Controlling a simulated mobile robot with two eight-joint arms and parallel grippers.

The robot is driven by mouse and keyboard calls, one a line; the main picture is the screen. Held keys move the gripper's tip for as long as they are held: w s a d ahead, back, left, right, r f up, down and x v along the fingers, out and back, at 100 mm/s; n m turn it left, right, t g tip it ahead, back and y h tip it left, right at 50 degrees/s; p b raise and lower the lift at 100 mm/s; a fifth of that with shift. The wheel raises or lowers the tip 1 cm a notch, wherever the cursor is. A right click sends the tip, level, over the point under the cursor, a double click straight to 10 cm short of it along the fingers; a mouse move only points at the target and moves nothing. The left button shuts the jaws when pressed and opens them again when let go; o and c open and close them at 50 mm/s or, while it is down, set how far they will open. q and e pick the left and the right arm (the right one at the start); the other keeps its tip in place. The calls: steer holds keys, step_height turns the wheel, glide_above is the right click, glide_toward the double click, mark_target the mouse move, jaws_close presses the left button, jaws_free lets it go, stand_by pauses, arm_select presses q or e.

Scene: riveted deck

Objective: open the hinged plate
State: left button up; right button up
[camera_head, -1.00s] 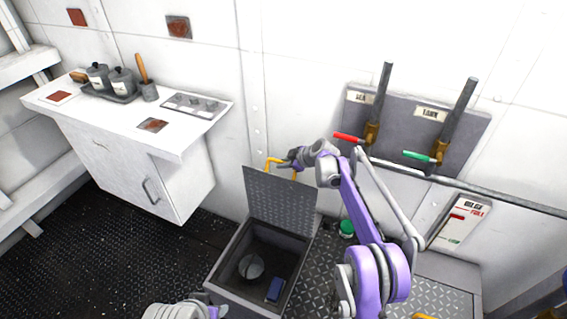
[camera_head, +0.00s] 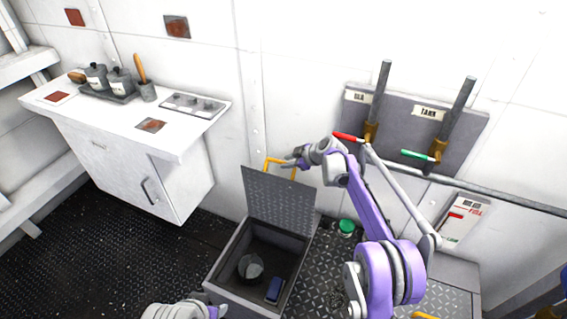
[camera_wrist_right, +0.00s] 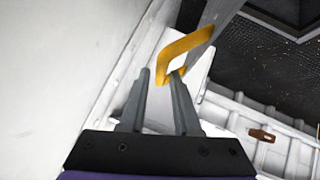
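The hinged plate (camera_head: 279,201), a dark grey treaded lid, stands raised at the back of a square floor box (camera_head: 218,268). Its yellow handle (camera_head: 270,163) is at the plate's top edge, and also shows in the right wrist view (camera_wrist_right: 186,44). My right gripper (camera_head: 288,164) is beside the handle above the plate. In the wrist view its fingers (camera_wrist_right: 161,76) are apart, with the handle's near end at their tips; I cannot tell whether they touch. My left gripper (camera_head: 216,312) shows only partly at the bottom edge, its fingers unclear.
Inside the box are a round grey item (camera_head: 250,268) and a blue block (camera_head: 274,290). A green-lidded jar (camera_head: 346,227) stands on the deck to the right. A white cabinet (camera_head: 130,165) is at left. Two levers (camera_head: 376,100) rise from a wall panel at right.

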steer(key=v, duration=0.7)
steer(key=shift+s+d+r, duration=0.15)
steer(key=shift+d+r, duration=0.05)
steer(key=s+d+r+m+h+p, duration=0.1)
steer(key=s+d+r+m+p, duration=0.2)
steer(key=s, duration=0.4)
steer(key=s+d+r+m+h+p, duration=0.1)
steer(key=s+d+r+m+h, duration=0.1)
steer(key=s+r, duration=0.45)
steer(key=s+d+r+m+h+p, duration=0.1)
steer(key=s+d+r+m, duration=0.15)
steer(key=s, duration=0.65)
steer(key=s+d+f+m+h+p, duration=0.1)
steer(key=s+d+m, duration=0.3)
steer(key=s, duration=0.7)
steer(key=s+d+f+m+h+p, duration=0.2)
steer(key=s+d+f+m+p, duration=0.1)
steer(key=s, duration=0.8)
steer(key=shift+s+d+m+g+h, duration=0.3)
steer(key=shift+s+d+m, duration=0.1)
steer(key=shift+d+m, duration=0.25)
steer(key=shift+f, duration=0.1)
